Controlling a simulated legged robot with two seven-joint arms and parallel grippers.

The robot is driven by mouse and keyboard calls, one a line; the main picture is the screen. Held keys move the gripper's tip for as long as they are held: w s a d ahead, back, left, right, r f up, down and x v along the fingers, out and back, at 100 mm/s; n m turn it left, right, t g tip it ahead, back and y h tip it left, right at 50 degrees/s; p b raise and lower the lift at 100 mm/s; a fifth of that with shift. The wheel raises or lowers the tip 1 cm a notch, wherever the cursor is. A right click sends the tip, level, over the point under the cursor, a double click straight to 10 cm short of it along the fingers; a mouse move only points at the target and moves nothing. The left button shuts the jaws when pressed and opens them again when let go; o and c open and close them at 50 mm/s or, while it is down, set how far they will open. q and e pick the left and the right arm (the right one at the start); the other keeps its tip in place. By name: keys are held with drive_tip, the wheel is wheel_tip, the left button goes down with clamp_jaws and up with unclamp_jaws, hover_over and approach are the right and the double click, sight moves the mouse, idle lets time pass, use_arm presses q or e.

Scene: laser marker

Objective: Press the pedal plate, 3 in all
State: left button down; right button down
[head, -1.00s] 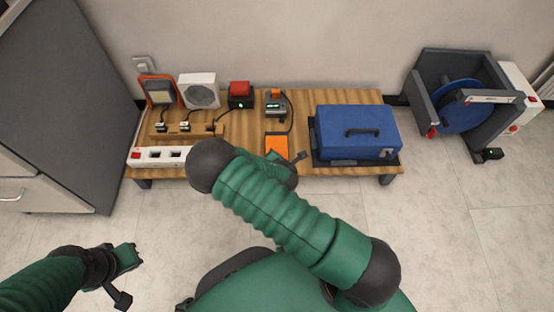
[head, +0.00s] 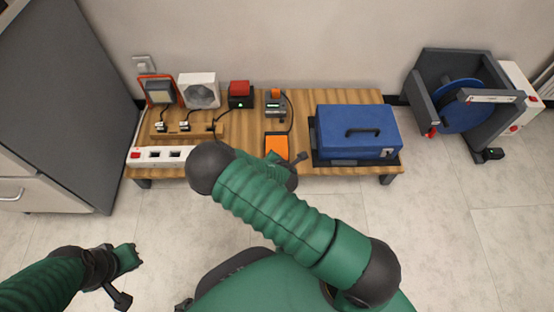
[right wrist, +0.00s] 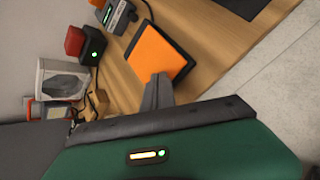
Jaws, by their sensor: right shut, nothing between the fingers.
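The pedal plate (head: 276,146) is a flat orange plate on a dark base, lying on the low wooden table; the right wrist view also shows it (right wrist: 158,52). My right gripper (head: 300,159) is just right of the plate's near end in the head view, partly hidden by my arm. In the right wrist view its grey fingers (right wrist: 158,92) are shut and empty beside the plate's near edge; whether they touch it is unclear. My left gripper (head: 136,256) hangs over the floor at lower left, far from the plate; its fingers are too small to read.
A blue case (head: 356,130) is to the right. A red-topped box (head: 240,94), a fan (head: 199,91), a lamp (head: 160,92) and a power strip (head: 160,156) are left.

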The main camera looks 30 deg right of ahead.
drive_tip(key=shift+f, duration=0.55)
idle(0.4)
drive_tip(key=shift+r, duration=0.1)
idle(0.4)
drive_tip(key=shift+a+r+p, duration=0.1)
drive_tip(key=shift+r+p, duration=1.05)
drive_tip(key=shift+r, duration=0.25)
drive_tip(key=shift+w, duration=0.1)
wheel_tip(320, 180, up, 6)
drive_tip(key=p, duration=0.5)
drive_tip(key=shift+a+f, duration=0.1)
drive_tip(key=shift+f, duration=0.6)
idle(0.7)
